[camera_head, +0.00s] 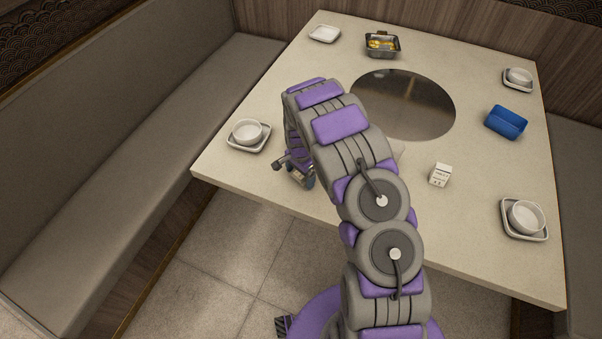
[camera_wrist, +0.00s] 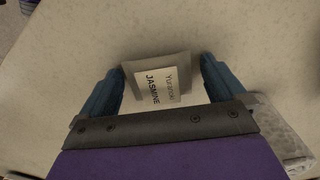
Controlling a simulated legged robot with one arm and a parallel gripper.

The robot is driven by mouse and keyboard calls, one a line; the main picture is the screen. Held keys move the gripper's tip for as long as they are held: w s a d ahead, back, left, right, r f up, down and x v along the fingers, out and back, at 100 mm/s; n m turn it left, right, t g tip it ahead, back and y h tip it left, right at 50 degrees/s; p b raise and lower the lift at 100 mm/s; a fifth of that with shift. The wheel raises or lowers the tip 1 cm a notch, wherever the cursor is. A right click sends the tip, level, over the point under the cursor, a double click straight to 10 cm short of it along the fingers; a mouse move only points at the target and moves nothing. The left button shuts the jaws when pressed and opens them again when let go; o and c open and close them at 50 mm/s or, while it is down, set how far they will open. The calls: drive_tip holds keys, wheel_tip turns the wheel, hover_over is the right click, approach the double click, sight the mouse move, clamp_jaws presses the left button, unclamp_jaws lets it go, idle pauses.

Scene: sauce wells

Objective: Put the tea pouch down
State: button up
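The tea pouch (camera_wrist: 158,82) is grey with a white label reading JASMINE. In the wrist view it lies between the two blue fingers of my gripper (camera_wrist: 162,82), over the pale table surface. A narrow gap shows between the pouch and the right finger; the left finger is close to its edge. My gripper looks open around it. In the head view my gripper (camera_head: 301,176) is low over the front left part of the table (camera_head: 240,172). The pouch cannot be made out there.
A saucer (camera_head: 262,145) with a bowl stands just left of my gripper. A small white carton (camera_head: 441,174), a blue tray (camera_head: 507,122) and another bowl (camera_head: 527,216) are to the right. A dark round plate (camera_head: 405,104) is at the centre. A bench (camera_head: 140,150) runs along the left.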

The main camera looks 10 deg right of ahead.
drive_tip(key=shift+a, duration=0.3)
drive_tip(key=shift+d+r, duration=0.15)
drive_tip(key=shift+r, duration=0.25)
drive_tip(key=s+d+r+n+p, duration=0.1)
drive_tip(key=s+r, duration=0.2)
drive_tip(key=r, duration=0.8)
drive_tip(key=s+d+r+n+p, duration=0.1)
drive_tip(key=s+r, duration=0.3)
drive_tip(key=r, duration=0.7)
drive_tip(key=s+r+n, duration=0.3)
drive_tip(key=s+r, duration=0.1)
drive_tip(key=s, duration=0.7)
drive_tip(key=s+a+r+n+g, duration=0.1)
drive_tip(key=s+r+n, duration=0.2)
drive_tip(key=s, duration=0.9)
drive_tip(key=s+a+r+n, duration=0.1)
drive_tip(key=s+r+n, duration=0.2)
drive_tip(key=s+r, duration=0.4)
drive_tip(key=shift+s+n+g, duration=0.3)
drive_tip(key=shift+s+g, duration=0.1)
drive_tip(key=shift+s, duration=2.25)
drive_tip(key=shift+c, duration=0.3)
